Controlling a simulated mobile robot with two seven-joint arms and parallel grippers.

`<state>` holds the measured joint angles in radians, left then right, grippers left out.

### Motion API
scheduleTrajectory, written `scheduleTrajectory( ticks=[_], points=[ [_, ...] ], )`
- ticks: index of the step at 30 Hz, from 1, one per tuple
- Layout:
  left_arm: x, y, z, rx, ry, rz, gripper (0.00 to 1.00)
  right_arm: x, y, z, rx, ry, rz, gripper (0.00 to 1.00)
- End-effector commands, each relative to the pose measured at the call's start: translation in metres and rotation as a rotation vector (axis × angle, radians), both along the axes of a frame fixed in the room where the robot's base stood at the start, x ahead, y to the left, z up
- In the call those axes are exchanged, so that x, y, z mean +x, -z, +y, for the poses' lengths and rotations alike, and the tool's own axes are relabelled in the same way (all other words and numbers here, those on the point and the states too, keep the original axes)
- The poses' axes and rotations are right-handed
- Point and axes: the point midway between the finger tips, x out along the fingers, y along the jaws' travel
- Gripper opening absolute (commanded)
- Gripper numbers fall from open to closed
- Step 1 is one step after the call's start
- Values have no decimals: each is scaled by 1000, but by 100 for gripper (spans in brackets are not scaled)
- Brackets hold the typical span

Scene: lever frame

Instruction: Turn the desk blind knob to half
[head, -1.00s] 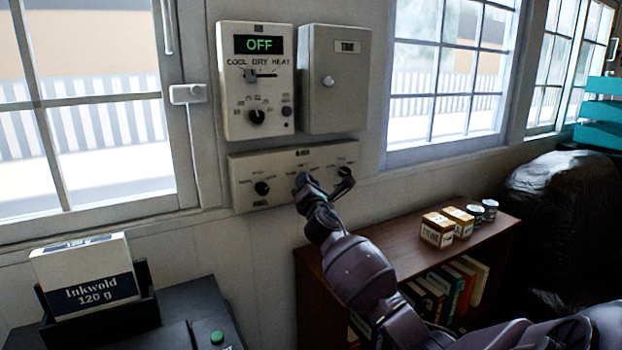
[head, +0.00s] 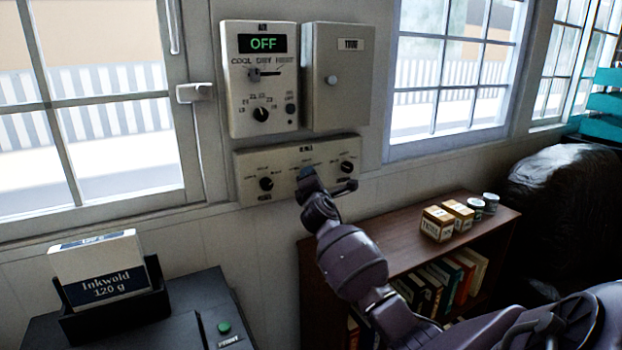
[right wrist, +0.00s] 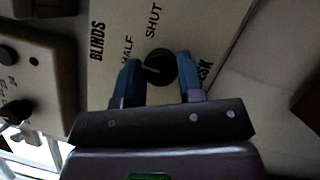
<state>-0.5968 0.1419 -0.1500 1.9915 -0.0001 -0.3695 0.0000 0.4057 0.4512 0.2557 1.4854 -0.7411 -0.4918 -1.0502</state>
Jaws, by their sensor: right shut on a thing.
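The blinds panel (head: 284,190) is a pale wall box with a row of dark knobs. Its left knob (head: 266,184) and right knob (head: 347,167) show in the head view; the middle one is hidden behind my right gripper (head: 328,181). In the right wrist view, the desk blind knob (right wrist: 160,68) is dark and round, with the words HALF and SHUT printed beside it and a partly covered label ending in SK. A pale mark lies on its left side. My right gripper (right wrist: 156,82) has its blue fingers on either side of this knob, shut on it. My left gripper is out of view.
An air control box (head: 262,100) reading OFF and a closed grey cabinet (head: 336,100) hang just above the panel. Below right is a bookshelf (head: 390,240) with small boxes and tins. A dark printer (head: 190,310) stands lower left.

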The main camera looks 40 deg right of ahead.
Motion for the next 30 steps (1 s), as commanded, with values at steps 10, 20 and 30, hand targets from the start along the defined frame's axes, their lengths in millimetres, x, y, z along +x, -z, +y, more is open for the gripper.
scheduleTrajectory(
  ticks=[10,20,30],
  points=[
    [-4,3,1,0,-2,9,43,0,1,0,0,1,1,57],
    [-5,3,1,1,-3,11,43,-1,0,1,-1,0,1,61],
    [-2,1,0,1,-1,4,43,-32,7,22,-1,-1,1,61]
  ],
)
